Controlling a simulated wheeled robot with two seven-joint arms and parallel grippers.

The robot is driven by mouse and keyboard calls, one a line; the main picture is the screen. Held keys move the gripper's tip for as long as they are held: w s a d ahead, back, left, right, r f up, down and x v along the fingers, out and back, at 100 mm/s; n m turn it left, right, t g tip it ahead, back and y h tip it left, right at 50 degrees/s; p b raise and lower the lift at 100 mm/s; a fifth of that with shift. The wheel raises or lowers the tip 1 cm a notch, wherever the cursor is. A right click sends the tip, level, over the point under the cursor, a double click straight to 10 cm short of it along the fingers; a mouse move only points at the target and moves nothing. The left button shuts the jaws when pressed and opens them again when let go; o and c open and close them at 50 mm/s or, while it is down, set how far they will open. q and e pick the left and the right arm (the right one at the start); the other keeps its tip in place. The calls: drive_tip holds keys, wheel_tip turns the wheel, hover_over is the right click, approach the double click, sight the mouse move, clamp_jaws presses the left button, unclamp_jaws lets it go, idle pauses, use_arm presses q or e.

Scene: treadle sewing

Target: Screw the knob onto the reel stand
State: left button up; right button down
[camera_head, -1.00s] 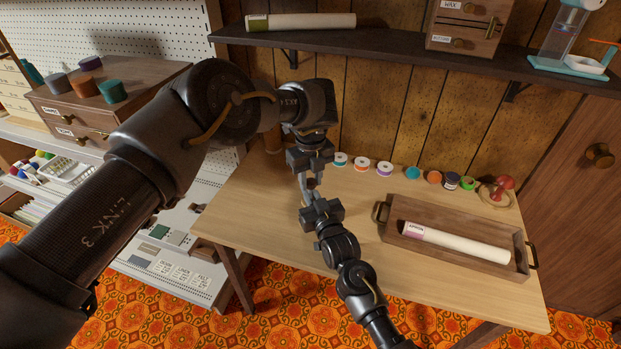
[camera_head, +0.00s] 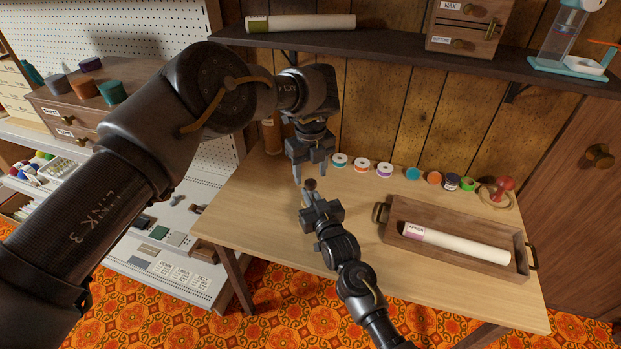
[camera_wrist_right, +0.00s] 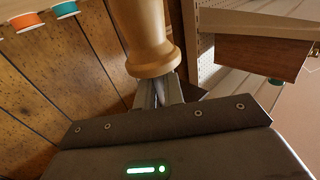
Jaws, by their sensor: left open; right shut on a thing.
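In the right wrist view the knob (camera_wrist_right: 148,45) is a turned piece of tan wood with a flared end, covering the tips of my right gripper (camera_wrist_right: 155,92). My left gripper (camera_head: 309,180) is open and empty just above the knob, fingers pointing down. A brown upright wooden piece (camera_head: 272,136), possibly the reel stand, stands at the back left of the table, partly hidden by my left arm. I cannot make out its top.
Several thread spools (camera_head: 362,166) line the table's back edge. A wooden tray (camera_head: 400,240) holding a pale roll (camera_head: 455,244) is on the right, with a red-topped pincushion (camera_head: 503,186) behind it. The table (camera_head: 270,225) is clear at front left. A shelf (camera_head: 390,44) overhangs the back.

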use_arm(q)
wheel_tip(320, 180, up, 9)
idle(0.3)
use_arm(e)
drive_tip(key=c, duration=1.4)
unclamp_jaws()
drive_tip(key=shift+c, duration=0.2)
use_arm(q)
drive_tip(key=shift+f+b, duration=0.5)
drive_tip(key=shift+f, duration=0.05)
use_arm(e)
drive_tip(key=v, duration=1)
drive_tip(key=shift+s+d, duration=0.15)
drive_tip(key=shift+s, duration=0.25)
